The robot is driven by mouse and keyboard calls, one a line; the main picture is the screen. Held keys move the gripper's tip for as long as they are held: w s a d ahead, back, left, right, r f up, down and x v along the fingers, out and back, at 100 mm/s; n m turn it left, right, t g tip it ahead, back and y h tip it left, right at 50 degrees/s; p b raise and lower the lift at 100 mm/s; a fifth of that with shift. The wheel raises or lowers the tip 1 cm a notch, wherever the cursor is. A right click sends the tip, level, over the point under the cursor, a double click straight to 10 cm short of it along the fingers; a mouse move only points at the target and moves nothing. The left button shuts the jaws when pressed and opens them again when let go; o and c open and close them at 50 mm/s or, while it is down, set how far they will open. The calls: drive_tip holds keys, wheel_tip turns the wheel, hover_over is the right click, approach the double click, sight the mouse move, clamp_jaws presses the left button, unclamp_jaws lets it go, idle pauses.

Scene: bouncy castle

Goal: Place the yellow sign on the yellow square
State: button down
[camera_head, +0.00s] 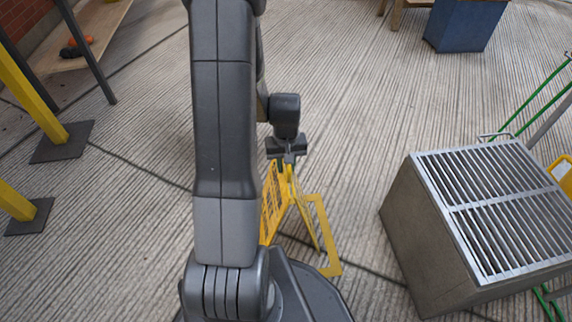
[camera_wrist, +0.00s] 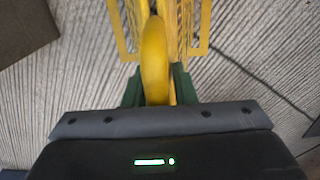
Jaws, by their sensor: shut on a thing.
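The yellow sign (camera_head: 273,205) is an A-frame floor sign with dark print, partly hidden behind my arm in the head view. My gripper (camera_head: 286,162) is shut on its top edge from above. In the wrist view, my gripper (camera_wrist: 157,88) has its green fingers on both sides of the sign's yellow top (camera_wrist: 154,55). I cannot tell whether the sign touches the floor.
A grey box with a slatted metal top (camera_head: 427,225) stands close on the right. A blue bin (camera_head: 462,28) is at the back right. Yellow posts on dark plates (camera_head: 62,142) and a shelf (camera_head: 85,45) stand at the left. The ribbed floor (camera_head: 350,100) beyond is clear.

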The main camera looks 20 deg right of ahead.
drive_tip(key=shift+f, duration=0.15)
drive_tip(key=c, duration=1.2)
unclamp_jaws()
wheel_tip(320, 180, up, 12)
drive_tip(key=p, duration=0.4)
drive_tip(key=shift+r, duration=0.2)
